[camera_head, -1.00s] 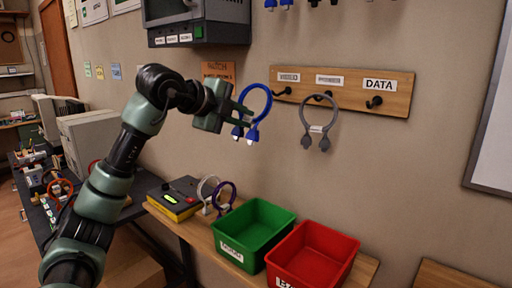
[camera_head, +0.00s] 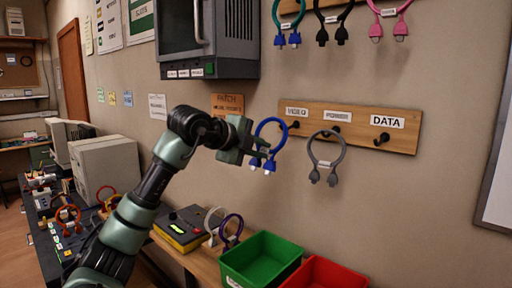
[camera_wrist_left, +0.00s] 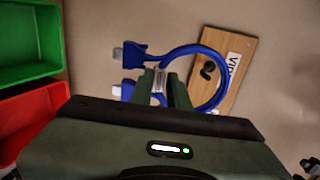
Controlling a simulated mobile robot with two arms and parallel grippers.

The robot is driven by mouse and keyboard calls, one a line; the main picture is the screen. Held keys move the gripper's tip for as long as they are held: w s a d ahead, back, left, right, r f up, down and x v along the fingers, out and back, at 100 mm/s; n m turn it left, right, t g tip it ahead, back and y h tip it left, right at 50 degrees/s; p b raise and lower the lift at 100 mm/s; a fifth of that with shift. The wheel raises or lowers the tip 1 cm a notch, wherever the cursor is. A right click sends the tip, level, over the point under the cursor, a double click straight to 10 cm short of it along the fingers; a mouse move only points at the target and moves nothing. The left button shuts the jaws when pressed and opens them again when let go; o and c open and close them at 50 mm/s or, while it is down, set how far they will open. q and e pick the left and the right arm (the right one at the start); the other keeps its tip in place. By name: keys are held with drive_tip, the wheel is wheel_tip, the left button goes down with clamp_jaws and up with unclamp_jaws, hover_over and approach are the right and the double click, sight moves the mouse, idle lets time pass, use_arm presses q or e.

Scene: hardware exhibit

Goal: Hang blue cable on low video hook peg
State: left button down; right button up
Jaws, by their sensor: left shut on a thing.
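The blue cable (camera_head: 258,133) is an open loop with two plugs hanging at its lower end. My left gripper (camera_head: 253,149) is shut on it near the plugs, at the loop's left side. The low board's VIDEO peg (camera_head: 293,125), a dark hook, is just right of the loop in the head view. In the left wrist view the peg (camera_wrist_left: 208,70) appears inside the outline of the blue loop (camera_wrist_left: 226,78); whether the loop is around it in depth I cannot tell. The left gripper (camera_wrist_left: 163,88) also shows there. My right gripper is not in view.
A grey cable (camera_head: 314,155) hangs from the middle peg, close to the right. The DATA peg (camera_head: 381,139) is bare. More cables hang on an upper board (camera_head: 300,7). Green (camera_head: 262,262) and red (camera_head: 318,274) bins stand below. A grey cabinet (camera_head: 232,55) is above left.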

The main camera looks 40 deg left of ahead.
use_arm(q)
drive_tip(key=p+x, duration=0.1)
drive_tip(key=x, duration=0.5)
idle(0.7)
idle(0.6)
drive_tip(key=c, duration=1.3)
unclamp_jaws()
